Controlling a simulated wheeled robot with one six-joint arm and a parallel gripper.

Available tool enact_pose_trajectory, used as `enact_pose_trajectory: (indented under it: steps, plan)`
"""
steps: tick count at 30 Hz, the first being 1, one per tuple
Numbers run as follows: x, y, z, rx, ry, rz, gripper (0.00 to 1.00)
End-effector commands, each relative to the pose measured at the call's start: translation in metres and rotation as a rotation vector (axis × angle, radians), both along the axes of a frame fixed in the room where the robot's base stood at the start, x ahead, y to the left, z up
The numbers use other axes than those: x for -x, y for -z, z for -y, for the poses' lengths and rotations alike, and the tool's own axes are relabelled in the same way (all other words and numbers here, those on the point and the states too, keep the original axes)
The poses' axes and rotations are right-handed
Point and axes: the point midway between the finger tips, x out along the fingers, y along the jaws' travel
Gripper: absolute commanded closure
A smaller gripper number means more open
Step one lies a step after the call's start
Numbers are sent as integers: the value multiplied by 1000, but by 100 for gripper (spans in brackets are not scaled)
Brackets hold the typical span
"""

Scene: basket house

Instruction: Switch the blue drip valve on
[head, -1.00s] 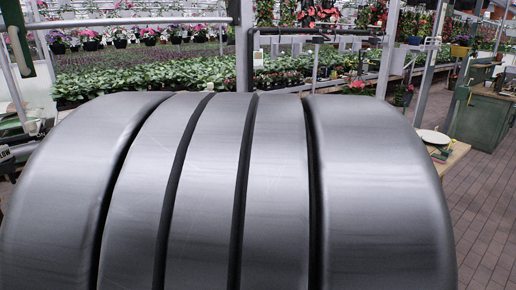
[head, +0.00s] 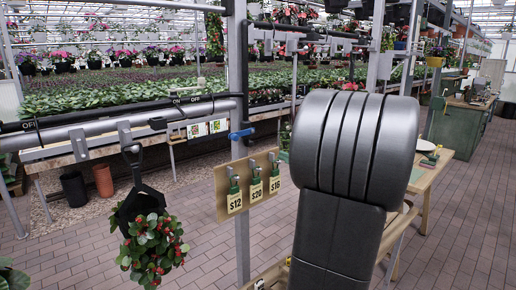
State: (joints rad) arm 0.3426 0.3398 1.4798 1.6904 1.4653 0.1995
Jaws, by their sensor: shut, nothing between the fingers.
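The blue drip valve (head: 241,134) shows as a small blue handle beside the metal post, at the end of the pipe run in the middle of the head view. The handle lies roughly level, tilted slightly up to the right. My gripper is not in view. A large grey link of my arm fills the right of centre, to the right of the valve and apart from it in the picture.
A hanging basket with red flowers (head: 153,245) hangs from the rail at left. A wooden board (head: 222,206) with price tags is fixed to the post (head: 239,80) below the valve. A wooden table (head: 428,180) stands at right. Brick floor (head: 85,235) is open at lower left.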

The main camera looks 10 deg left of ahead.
Motion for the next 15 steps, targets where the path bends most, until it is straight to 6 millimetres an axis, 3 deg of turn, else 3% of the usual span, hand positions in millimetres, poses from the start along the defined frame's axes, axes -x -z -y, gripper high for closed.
enact_pose_trajectory:
  steps: [11, 15]
  plan:
    - [-1, -2, 0, -8, -2, 2, 100]
    - [-5, -3, -9, -8, -4, 1, 100]
